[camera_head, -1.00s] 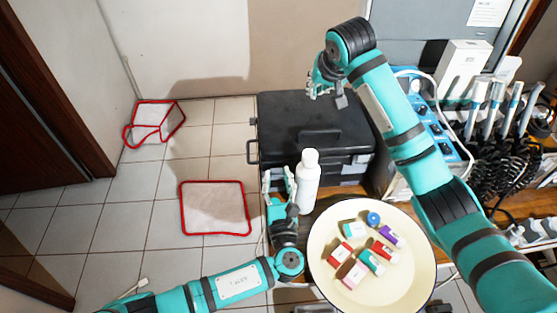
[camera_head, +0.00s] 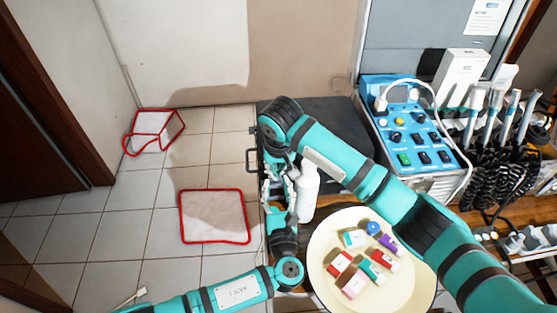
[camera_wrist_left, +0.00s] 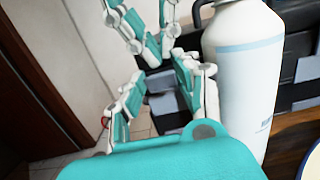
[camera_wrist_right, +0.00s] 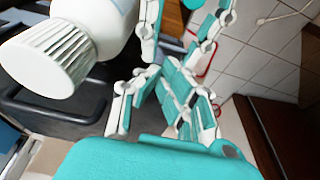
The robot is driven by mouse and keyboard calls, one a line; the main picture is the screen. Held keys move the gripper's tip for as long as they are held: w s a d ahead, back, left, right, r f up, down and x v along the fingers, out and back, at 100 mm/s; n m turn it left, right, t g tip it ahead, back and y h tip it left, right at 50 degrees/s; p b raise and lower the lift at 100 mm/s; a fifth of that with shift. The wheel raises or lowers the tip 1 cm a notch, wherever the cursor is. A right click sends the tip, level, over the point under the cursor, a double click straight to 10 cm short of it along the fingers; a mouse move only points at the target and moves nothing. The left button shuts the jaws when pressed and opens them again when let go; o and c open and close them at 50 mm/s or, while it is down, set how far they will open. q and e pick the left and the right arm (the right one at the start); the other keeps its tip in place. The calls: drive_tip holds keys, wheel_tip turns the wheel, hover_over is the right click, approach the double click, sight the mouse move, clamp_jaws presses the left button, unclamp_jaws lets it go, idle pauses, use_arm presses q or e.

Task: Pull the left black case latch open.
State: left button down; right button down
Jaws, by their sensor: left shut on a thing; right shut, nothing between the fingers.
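The black case (camera_head: 335,120) stands behind the white bottle, its lid down and partly covered by my right arm. My left gripper (camera_head: 278,205) reaches its front left side, left of the bottle. In the left wrist view, a grey part that looks like the left latch (camera_wrist_left: 164,104) sits between my left fingers (camera_wrist_left: 160,84); they are shut on it. Its exact angle is hard to tell. My right gripper (camera_wrist_right: 160,85) is shut and empty, pointing down just above the left one. It also shows at the top of the left wrist view (camera_wrist_left: 150,35).
The white bottle (camera_head: 308,190) stands close to the right of both grippers. A cream plate (camera_head: 335,285) with several small boxes is in front. A blue control unit (camera_head: 405,125) stands right of the case. Floor to the left is mostly open, with a red-edged mat (camera_head: 214,216).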

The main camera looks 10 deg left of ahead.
use_arm(q)
drive_tip(key=shift+a, duration=0.1)
use_arm(e)
drive_tip(key=shift+w+f, duration=0.15)
drive_tip(key=shift+f, duration=0.3)
use_arm(q)
drive_tip(key=shift+w+a, duration=0.1)
use_arm(e)
drive_tip(key=shift+s+f+t, duration=0.3)
drive_tip(key=shift+s+f, duration=0.1)
drive_tip(key=shift+s, duration=0.2)
